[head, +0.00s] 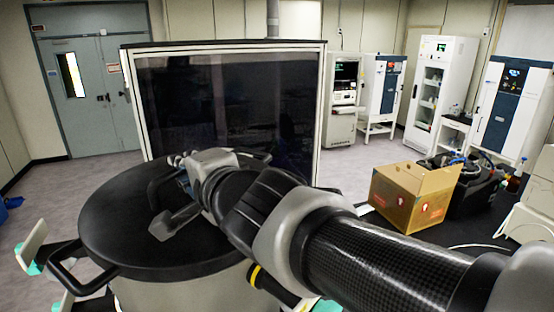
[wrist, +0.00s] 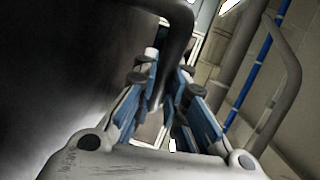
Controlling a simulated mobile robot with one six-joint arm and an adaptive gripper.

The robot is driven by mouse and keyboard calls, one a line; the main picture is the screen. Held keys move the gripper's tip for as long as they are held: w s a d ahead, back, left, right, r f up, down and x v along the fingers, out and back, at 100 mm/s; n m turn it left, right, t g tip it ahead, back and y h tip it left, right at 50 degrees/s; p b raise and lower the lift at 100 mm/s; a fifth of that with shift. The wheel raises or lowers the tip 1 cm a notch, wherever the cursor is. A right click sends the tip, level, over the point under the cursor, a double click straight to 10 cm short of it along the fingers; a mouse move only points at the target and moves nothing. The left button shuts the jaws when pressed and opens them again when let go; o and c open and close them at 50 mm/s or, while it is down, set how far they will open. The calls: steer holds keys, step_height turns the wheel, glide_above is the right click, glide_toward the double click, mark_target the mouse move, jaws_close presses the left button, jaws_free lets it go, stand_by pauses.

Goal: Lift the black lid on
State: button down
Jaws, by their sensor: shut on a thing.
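The black lid (head: 115,235) is a wide round disc in the lower left of the head view, with loop handles around its edge. It lies over a pale cylindrical vessel (head: 170,295); I cannot tell whether the two touch. My gripper (head: 182,182) is over the far part of the lid, shut on a black bar handle (head: 153,190). In the wrist view, the blue fingers of my gripper (wrist: 165,75) stand on either side of the dark handle (wrist: 178,35). My arm hides the lid's right side, and the exact finger contact is hard to see.
A dark glass panel in a white frame (head: 230,105) stands just behind the lid. An open cardboard box (head: 410,200) and black equipment (head: 478,190) are on a dark surface at right. White cabinets (head: 440,85) line the back. Open floor (head: 50,195) shows at left.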

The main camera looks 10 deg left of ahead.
steer(key=shift+r, duration=0.15)
steer(key=c, duration=1.6)
jaws_free()
steer(key=shift+s+d, duration=0.1)
steer(key=shift+o, duration=0.2)
steer(key=shift+f, duration=0.45)
steer(key=shift+r+v, duration=0.1)
steer(key=shift+v, duration=2.85)
steer(key=shift+r+v, duration=0.15)
steer(key=shift+v, duration=2.85)
steer(key=shift+f, duration=0.1)
